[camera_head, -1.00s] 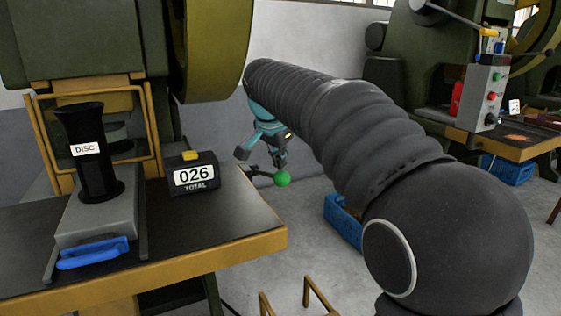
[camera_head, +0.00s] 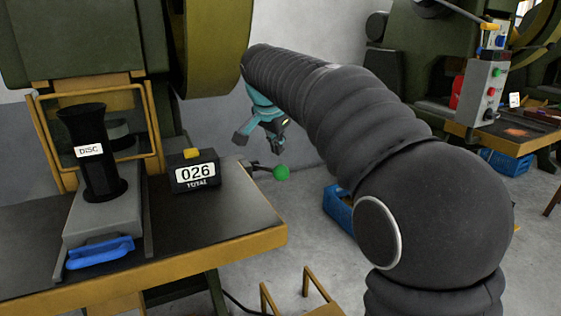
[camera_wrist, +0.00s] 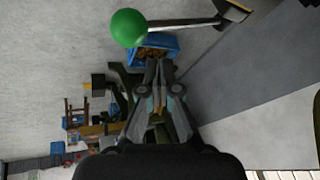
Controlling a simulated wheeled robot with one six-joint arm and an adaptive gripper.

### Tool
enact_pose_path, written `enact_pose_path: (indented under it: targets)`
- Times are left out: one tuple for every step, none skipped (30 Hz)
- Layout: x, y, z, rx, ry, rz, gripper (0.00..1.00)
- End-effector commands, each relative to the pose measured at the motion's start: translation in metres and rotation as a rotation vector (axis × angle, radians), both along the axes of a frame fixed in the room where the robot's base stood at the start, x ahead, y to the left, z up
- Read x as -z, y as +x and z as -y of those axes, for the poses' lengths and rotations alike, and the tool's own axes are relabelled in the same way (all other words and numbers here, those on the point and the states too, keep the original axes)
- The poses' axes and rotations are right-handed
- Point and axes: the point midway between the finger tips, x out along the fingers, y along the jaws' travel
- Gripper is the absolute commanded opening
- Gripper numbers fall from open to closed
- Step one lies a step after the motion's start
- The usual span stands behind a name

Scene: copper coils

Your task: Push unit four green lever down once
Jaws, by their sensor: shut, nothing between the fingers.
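The green ball knob of the lever (camera_head: 281,172) sticks out on a dark rod past the right side of the near press table. It also shows large at the top of the wrist view (camera_wrist: 129,28), with its metal rod running right. My gripper (camera_head: 278,151) appears just above the knob in the head view. In the wrist view my gripper's fingertips (camera_wrist: 160,62) are together and empty, below and to the right of the knob. I see a gap between them and the knob. No unit number is readable.
A blue crate (camera_head: 338,212) sits on the floor behind my arm. Another press with a control box (camera_head: 487,90) stands at right.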

Motion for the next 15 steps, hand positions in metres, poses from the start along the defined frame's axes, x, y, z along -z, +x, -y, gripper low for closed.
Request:
enact_pose_path:
  targets:
    - [-0.009,0.002,-0.001,0.0,0.0,0.0,0.0]
    - [-0.011,0.002,-0.001,0.0,0.0,0.0,0.0]
    - [-0.014,0.003,-0.002,0.0,0.0,0.0,0.0]
    - [-0.017,0.004,-0.002,0.0,0.0,0.0,0.0]
    - [-0.019,0.005,-0.002,0.0,0.0,0.0,0.0]
    - [-0.021,0.006,-0.003,0.0,0.0,0.0,0.0]
    - [-0.023,0.007,-0.003,0.0,0.0,0.001,0.0]
    - [-0.025,0.008,-0.003,-0.001,0.001,0.002,0.0]
    - [-0.028,0.009,-0.004,0.0,0.0,0.001,0.0]
    - [-0.03,0.01,-0.004,0.0,0.0,0.001,0.0]
    - [-0.033,0.011,-0.005,0.0,0.0,0.001,0.0]
    - [-0.035,0.012,-0.005,0.0,0.0,0.0,0.0]
    - [-0.037,0.012,-0.005,0.0,0.0,0.0,0.0]
    - [-0.038,0.013,-0.005,0.0,0.0,0.0,0.0]
    - [-0.039,0.013,-0.005,0.0,0.0,0.0,0.0]
